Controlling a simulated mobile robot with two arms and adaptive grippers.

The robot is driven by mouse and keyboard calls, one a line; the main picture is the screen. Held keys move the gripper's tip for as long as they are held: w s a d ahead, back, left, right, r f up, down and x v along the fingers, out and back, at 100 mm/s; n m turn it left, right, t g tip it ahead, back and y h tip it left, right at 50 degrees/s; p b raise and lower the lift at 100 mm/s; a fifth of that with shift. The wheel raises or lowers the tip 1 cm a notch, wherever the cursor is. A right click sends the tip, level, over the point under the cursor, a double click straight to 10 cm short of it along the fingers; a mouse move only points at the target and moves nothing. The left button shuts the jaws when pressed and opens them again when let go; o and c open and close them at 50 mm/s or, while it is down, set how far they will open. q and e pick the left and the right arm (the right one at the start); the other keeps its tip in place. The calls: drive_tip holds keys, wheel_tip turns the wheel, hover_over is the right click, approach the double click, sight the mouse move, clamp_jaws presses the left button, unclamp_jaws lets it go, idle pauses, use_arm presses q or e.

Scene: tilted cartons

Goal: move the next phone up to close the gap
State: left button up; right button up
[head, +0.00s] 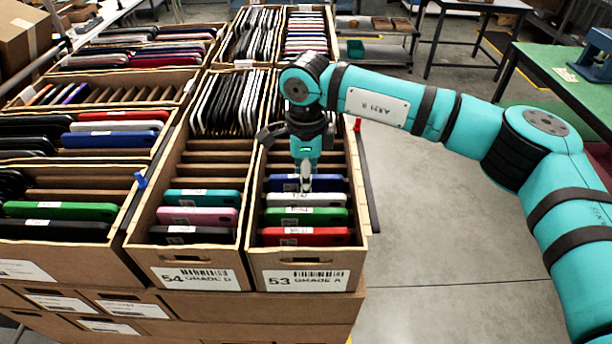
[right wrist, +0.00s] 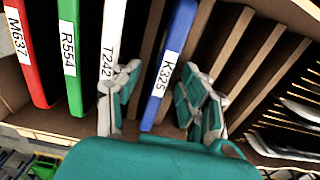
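Carton 53, Grade A (head: 352,262), holds a red phone (head: 300,237), a green phone (head: 335,215), a white phone (head: 325,199) and a blue phone (head: 335,182) in its front slots. My right gripper (head: 305,180) points down into this carton at the blue phone. In the right wrist view the right gripper (right wrist: 160,84) is open, with one finger on each side of the blue phone, labelled K325 (right wrist: 178,35). Its left finger reaches between the blue phone and the white phone, labelled T242 (right wrist: 113,30). Gaps show beside the blue phone. My left gripper is out of view.
Empty divided slots (head: 338,157) lie behind the blue phone, with more phones (head: 272,105) farther back. Carton 54, Grade D (head: 147,245), stands directly to the left with teal, pink and dark phones. Other filled cartons stand left and behind. Open floor lies right.

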drive_tip(key=shift+r, duration=0.1)
wheel_tip(320, 180, up, 12)
idle(0.5)
wheel_tip(320, 180, up, 7)
drive_tip(key=p, duration=0.4)
drive_tip(key=shift+p, duration=0.3)
drive_tip(key=shift+f, duration=0.2)
